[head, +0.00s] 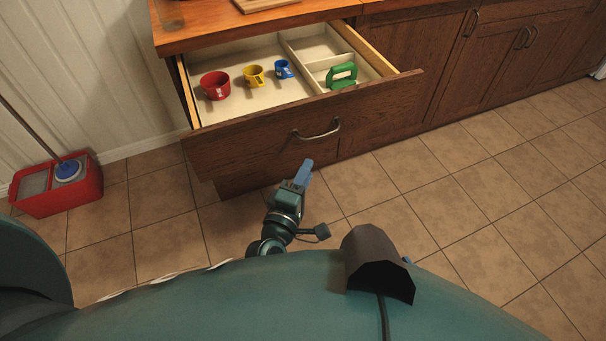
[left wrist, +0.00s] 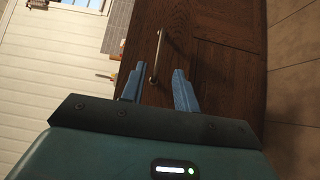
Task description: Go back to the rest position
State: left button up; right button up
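My left gripper (head: 304,172) is in front of the open wooden drawer, a little below its metal handle (head: 317,133). In the left wrist view my left gripper (left wrist: 158,78) has its two blue fingers spread apart with nothing held. The drawer handle (left wrist: 157,55) shows beyond and between the fingertips; it looks apart from them. My right gripper is not in view.
The open drawer (head: 250,146) holds a red cup (head: 215,85), a yellow cup (head: 254,76), a blue cup (head: 284,69) and a green handled object (head: 341,76). A red mop bucket (head: 58,200) stands at left. Tiled floor is clear at right.

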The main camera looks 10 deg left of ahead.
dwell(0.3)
